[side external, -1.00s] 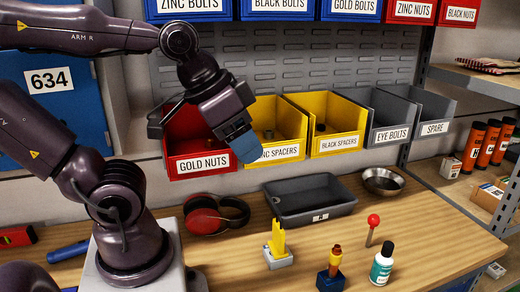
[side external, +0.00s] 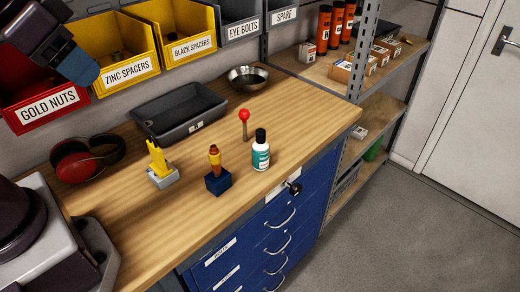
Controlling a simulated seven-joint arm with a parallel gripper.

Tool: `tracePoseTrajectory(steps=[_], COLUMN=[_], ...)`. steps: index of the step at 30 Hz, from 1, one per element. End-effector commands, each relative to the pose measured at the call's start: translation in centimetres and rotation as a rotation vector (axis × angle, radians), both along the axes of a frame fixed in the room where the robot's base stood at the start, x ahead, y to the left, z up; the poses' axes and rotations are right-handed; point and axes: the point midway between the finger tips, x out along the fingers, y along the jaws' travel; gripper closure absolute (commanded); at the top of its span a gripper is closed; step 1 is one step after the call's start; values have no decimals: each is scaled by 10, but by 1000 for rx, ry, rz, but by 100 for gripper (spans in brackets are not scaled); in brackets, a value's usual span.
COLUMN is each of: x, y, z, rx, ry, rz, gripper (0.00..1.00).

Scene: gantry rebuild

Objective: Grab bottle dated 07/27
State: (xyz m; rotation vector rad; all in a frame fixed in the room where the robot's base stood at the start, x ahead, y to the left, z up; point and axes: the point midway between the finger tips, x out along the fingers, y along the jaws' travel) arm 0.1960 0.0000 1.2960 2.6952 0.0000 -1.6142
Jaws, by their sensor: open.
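A small white bottle with a black cap and teal label (side external: 261,152) stands upright near the front edge of the workbench. Several orange cylinders with black tops, possibly bottles (side external: 325,28), stand on the upper shelf at the back right. I cannot read a date on any of them. My gripper (side external: 78,68), with a blue fingertip, hangs at the upper left in front of the gold nuts and zinc spacers bins. It is open, well apart from the bottle and the orange cylinders. Only one side of its jaws shows clearly.
On the bench (side external: 300,105) are a grey tray (side external: 180,110), a metal bowl (side external: 250,80), red earmuffs (side external: 75,165), a red-knobbed stick (side external: 244,122), a yellow tool in a block (side external: 158,160) and an amber item in a blue block (side external: 216,175). A shelf post (side external: 365,50) rises at right.

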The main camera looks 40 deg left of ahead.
Motion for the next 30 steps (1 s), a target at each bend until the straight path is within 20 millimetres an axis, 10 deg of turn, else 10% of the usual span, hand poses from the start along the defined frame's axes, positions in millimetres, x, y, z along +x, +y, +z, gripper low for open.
tracePoseTrajectory(steps=[13,30], x=[1,86], y=[-6,-71], z=[-5,-108], rx=[0,333], ry=[23,582], rz=[-33,-474], gripper=[46,46])
